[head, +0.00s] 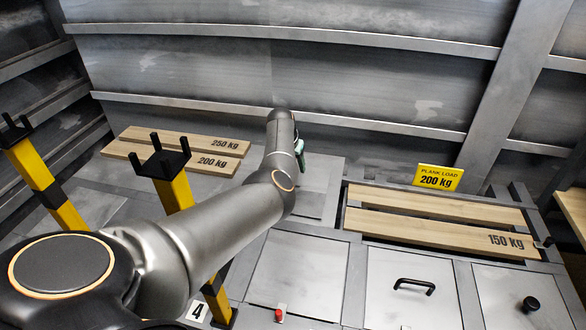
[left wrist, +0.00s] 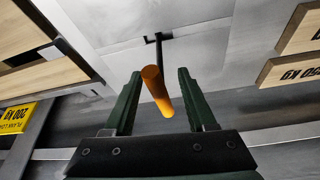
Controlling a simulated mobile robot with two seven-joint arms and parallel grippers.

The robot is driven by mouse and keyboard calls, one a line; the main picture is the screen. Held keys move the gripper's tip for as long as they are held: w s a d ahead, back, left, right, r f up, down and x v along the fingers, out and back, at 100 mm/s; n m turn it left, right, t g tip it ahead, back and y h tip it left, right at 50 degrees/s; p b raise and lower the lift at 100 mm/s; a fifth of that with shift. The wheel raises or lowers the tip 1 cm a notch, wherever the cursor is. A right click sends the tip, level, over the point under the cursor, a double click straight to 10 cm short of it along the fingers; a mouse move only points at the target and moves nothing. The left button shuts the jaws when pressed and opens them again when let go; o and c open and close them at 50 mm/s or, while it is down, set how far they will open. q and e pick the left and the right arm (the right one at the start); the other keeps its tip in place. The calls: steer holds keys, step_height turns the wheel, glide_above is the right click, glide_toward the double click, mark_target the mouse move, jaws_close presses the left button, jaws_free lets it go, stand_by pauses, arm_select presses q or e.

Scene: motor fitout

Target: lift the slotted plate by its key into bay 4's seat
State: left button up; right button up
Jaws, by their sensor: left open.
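My left gripper (left wrist: 157,72) is open in the left wrist view. The key's orange handle (left wrist: 156,88) stands between its two fingers with gaps on both sides, not gripped. The key's black stem and crosspiece (left wrist: 158,38) reach towards a light grey plate (left wrist: 190,30); whether the crosspiece sits in a slot is too small to tell. In the head view a green part of my left gripper (head: 299,148) shows at the end of my arm, which hides the key. A label with a 4 (head: 198,311) lies at the lower left; I cannot tell which opening is bay 4's seat.
Yellow-black posts with black forked tops (head: 172,187) stand near my arm. Planks marked 250 and 200 kg (head: 185,140) lie at the back left, a 150 kg plank (head: 430,228) at right. A panel with a black handle (head: 413,284) lies at the lower right.

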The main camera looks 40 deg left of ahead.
arm_select(q)
jaws_close()
stand_by(0.4)
steer(key=shift+r, duration=0.1)
